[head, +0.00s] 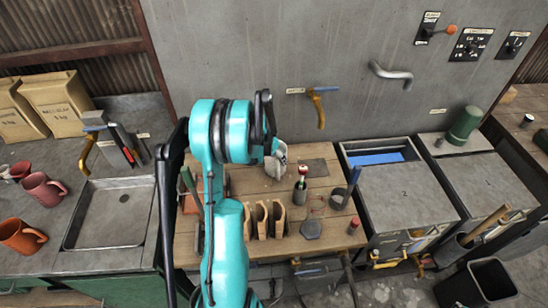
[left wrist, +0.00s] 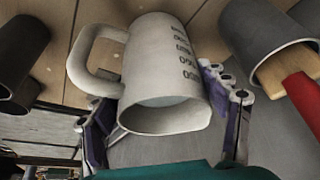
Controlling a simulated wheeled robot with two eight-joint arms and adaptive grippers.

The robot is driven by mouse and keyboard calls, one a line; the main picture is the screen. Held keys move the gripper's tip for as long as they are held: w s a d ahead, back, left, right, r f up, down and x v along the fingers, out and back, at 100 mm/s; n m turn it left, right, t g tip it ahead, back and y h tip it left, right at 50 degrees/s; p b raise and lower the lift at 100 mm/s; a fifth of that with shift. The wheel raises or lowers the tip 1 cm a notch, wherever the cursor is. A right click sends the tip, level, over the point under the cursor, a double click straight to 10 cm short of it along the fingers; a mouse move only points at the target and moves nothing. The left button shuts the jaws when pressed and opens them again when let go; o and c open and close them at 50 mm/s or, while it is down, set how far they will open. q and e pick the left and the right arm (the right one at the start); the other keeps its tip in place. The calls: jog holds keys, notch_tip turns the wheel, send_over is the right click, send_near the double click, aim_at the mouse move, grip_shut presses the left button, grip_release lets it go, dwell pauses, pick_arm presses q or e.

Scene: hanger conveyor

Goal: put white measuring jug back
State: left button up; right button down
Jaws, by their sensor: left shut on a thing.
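The white measuring jug (left wrist: 160,75) fills the middle of the left wrist view, its handle to the left and dark printed marks on its right side. My left gripper (left wrist: 165,105) is shut on it, with purple fingers on either side of the jug. In the head view, a pale part of the jug (head: 278,163) shows past my teal arm, above the back of the wooden bench. The arm hides most of the left gripper and jug there. Whether the jug touches the bench cannot be told. My right gripper is not in view.
The wooden bench (head: 325,215) carries wooden blocks (head: 262,222), a dark hexagonal piece (head: 311,229) and a red-topped bottle (head: 300,187). A sink (head: 108,220) and mugs (head: 45,189) stand left. Grey lidded bins (head: 405,195) stand right. Dark holders (left wrist: 262,35) flank the jug.

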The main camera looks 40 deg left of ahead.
pick_arm(q)
jog(key=shift+r, duration=0.1)
jog(key=o, duration=1.5)
jog(key=shift+f, duration=0.2)
jog(key=shift+c, duration=0.2)
jog(key=o, duration=0.4)
jog(key=shift+r, duration=0.1)
